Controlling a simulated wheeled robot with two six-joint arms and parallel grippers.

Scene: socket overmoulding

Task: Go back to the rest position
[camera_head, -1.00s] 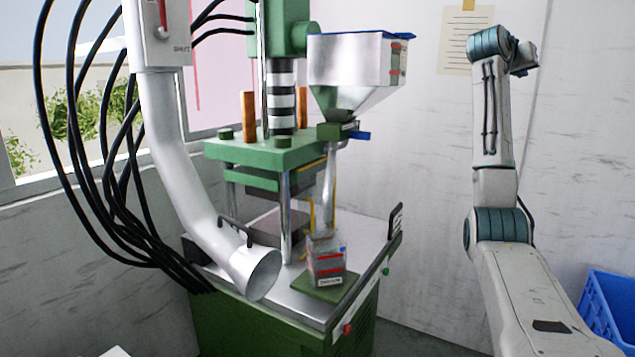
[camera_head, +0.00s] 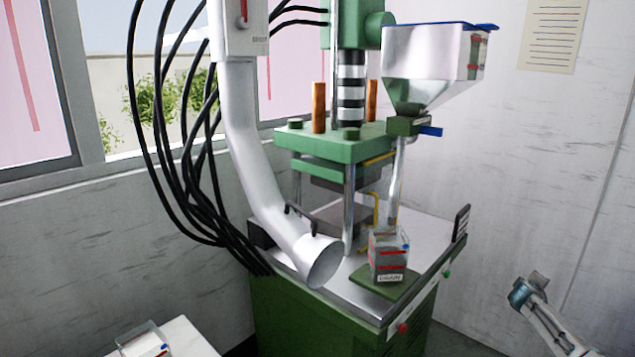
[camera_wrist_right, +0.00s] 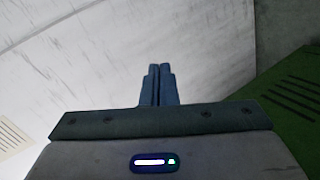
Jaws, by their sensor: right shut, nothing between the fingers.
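My right gripper (camera_wrist_right: 158,84) shows in the right wrist view with its two blue-grey fingers together and nothing between them. It points toward a pale wall, clear of any object. My left arm and gripper are not in view.
A green press (camera_head: 338,148) with a hopper (camera_head: 432,68) and a wide silver duct (camera_head: 255,165) fills the middle. A small clear box (camera_head: 388,262) stands on its green plate. A white table (camera_head: 190,341) with another box (camera_head: 143,341) is at lower left.

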